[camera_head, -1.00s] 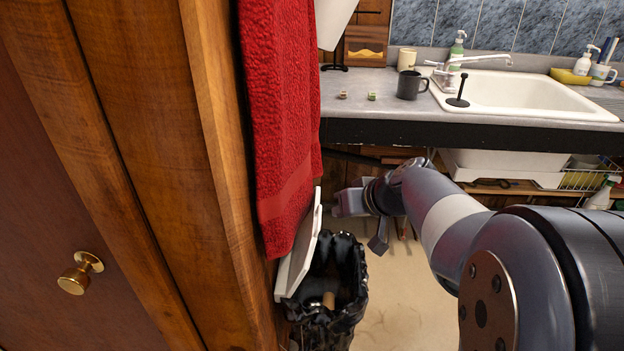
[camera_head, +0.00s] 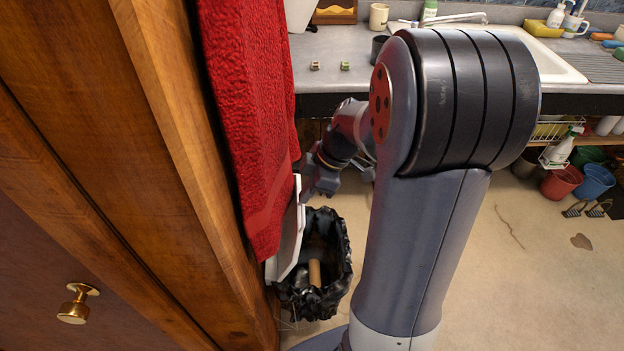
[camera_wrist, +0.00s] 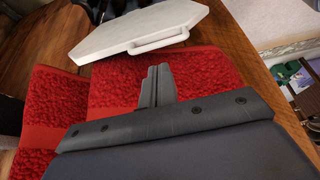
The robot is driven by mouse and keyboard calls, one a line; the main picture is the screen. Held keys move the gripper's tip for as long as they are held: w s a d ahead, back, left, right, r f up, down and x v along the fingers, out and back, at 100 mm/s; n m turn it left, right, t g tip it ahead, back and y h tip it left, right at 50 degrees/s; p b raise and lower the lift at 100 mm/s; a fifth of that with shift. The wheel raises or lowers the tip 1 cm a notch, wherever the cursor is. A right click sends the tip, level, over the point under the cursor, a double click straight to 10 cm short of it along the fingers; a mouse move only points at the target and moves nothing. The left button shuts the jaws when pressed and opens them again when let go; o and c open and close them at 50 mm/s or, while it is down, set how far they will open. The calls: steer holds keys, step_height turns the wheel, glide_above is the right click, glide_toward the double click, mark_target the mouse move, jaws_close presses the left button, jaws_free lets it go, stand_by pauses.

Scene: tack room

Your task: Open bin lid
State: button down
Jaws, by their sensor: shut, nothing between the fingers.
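The bin (camera_head: 318,270) stands on the floor beside the wooden cabinet, lined with a black bag, with a tan roll-like item inside. Its white lid (camera_head: 287,240) is raised, standing steeply on the cabinet side near the red towel, so the bin's mouth is uncovered. In the wrist view the lid (camera_wrist: 140,30) shows its handle (camera_wrist: 160,41) above my fingertips. My gripper (camera_wrist: 158,82) is shut and empty, with the red towel behind it, and appears apart from the handle. In the head view my gripper (camera_head: 322,178) is beside the lid's upper end, partly hidden by my arm.
The red towel (camera_head: 245,110) hangs along the wooden cabinet (camera_head: 165,120) at left. A counter (camera_head: 335,70) with a sink and mugs runs across the back. Buckets (camera_head: 594,181) stand at right. The floor (camera_head: 500,290) at right is mostly clear.

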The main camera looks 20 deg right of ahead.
mark_target(300, 216)
steer(key=shift+x, duration=2.3)
steer(key=d+b, duration=0.1)
steer(key=d+f+b, duration=0.1)
steer(key=b, duration=0.1)
steer(key=s+d+b, duration=0.1)
steer(key=shift+s+d+f+b, duration=0.1)
steer(key=shift+d+f+b, duration=0.1)
steer(key=shift+d+b, duration=0.15)
steer(key=shift+r, duration=0.15)
